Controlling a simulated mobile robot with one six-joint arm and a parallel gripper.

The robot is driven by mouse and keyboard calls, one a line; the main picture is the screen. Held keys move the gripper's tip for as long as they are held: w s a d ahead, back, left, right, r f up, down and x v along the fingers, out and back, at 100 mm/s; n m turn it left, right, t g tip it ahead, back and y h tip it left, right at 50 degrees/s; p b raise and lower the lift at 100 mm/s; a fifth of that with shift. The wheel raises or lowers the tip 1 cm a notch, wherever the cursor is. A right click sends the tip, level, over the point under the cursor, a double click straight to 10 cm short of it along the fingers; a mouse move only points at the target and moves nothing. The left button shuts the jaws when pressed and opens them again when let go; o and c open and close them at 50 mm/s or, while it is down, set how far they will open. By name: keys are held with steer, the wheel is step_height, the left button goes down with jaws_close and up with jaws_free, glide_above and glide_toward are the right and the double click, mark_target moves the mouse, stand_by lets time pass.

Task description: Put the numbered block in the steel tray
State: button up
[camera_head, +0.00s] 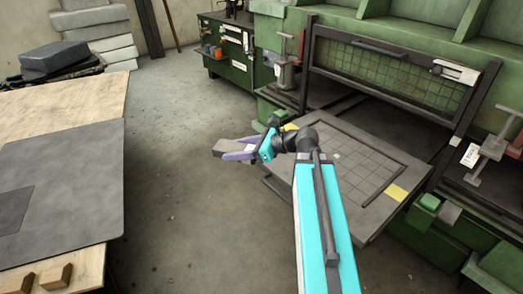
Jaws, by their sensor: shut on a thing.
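My gripper (238,155), with purple fingers, is at the end of my turquoise arm near the middle of the view. It is shut on a small grey-brown block (226,146), held in the air over the floor. No number can be made out on the block at this size. I cannot pick out the steel tray for certain. A flat grey platform (350,170) with a grid and raised edge bars lies right of the gripper, partly hidden by my arm.
A wooden table (50,100) with a dark grey sheet (85,180) stands at left. Wooden blocks (55,277) lie at its front edge. A green machine (400,60) fills the right. A green cabinet (228,50) stands behind. Concrete floor (185,210) between is clear.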

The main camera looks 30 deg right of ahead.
steer(key=a+r+n+g+y, duration=0.1)
steer(key=a+r, duration=0.1)
steer(key=a, duration=0.7)
steer(key=shift+s+r+n, duration=0.15)
steer(key=shift+r+n, duration=0.1)
steer(key=shift+n, duration=0.05)
steer(key=shift+a, duration=0.1)
